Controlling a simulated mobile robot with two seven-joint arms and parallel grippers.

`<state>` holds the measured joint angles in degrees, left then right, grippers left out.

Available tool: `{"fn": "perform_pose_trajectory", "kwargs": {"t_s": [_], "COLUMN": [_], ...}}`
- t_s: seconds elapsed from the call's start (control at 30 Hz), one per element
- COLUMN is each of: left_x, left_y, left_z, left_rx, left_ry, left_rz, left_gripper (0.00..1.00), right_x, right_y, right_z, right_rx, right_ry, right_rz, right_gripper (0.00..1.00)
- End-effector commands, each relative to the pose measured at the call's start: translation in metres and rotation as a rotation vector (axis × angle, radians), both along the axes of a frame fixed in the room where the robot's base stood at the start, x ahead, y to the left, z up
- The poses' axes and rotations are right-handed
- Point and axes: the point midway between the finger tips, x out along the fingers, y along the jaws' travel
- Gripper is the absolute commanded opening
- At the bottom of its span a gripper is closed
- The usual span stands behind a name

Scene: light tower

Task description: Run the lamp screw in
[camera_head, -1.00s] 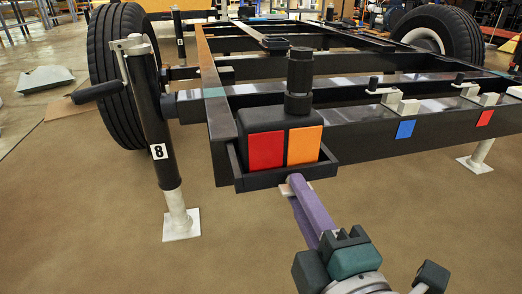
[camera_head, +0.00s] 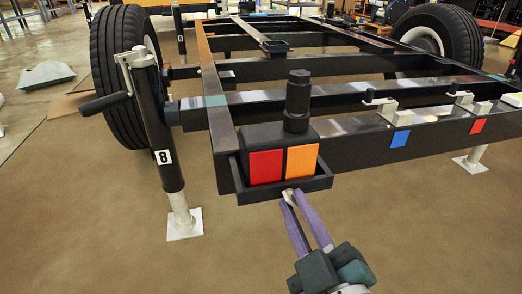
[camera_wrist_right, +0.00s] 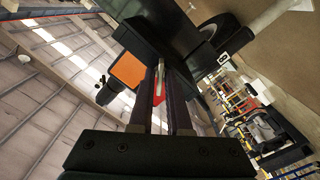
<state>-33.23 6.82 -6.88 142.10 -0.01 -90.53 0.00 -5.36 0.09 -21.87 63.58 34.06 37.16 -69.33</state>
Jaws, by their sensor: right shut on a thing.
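The lamp is a black block with a red panel (camera_head: 266,166) and an orange panel (camera_head: 301,159) and a dark cylinder on top. It sits in a black tray (camera_head: 285,190) at the frame's near corner. The lamp screw (camera_head: 288,194) shows as a small pale piece under the tray's front edge; its upper part is hidden. My right gripper (camera_head: 291,199) reaches up from below with its long purple-lit fingers shut on it. In the right wrist view the pale screw (camera_wrist_right: 160,75) stands between the fingertips, below the tray's dark underside (camera_wrist_right: 166,35). My left gripper is not in view.
The black trailer frame (camera_head: 370,150) extends back and right, with blue (camera_head: 399,139) and red (camera_head: 478,126) squares on its side. A jack post marked 8 (camera_head: 166,157) and a tyre (camera_head: 116,75) stand at left. The floor in front is clear.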

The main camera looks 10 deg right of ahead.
Motion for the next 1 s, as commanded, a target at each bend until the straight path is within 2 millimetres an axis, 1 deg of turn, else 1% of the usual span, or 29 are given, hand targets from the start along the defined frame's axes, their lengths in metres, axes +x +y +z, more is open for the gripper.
{"fn": "perform_pose_trajectory", "kwargs": {"t_s": [0.37,1.0], "left_x": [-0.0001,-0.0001], "left_y": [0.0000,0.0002], "left_z": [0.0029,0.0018], "left_rx": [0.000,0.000], "left_ry": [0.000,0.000], "left_rz": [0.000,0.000], "left_gripper": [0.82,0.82], "right_x": [-0.0003,-0.0006], "right_y": [0.0000,0.0000], "right_z": [-0.0004,-0.0008], "right_rx": [0.358,0.967], "right_ry": [0.014,0.035], "right_rz": [-0.001,0.000], "right_gripper": [0.00,0.00]}}
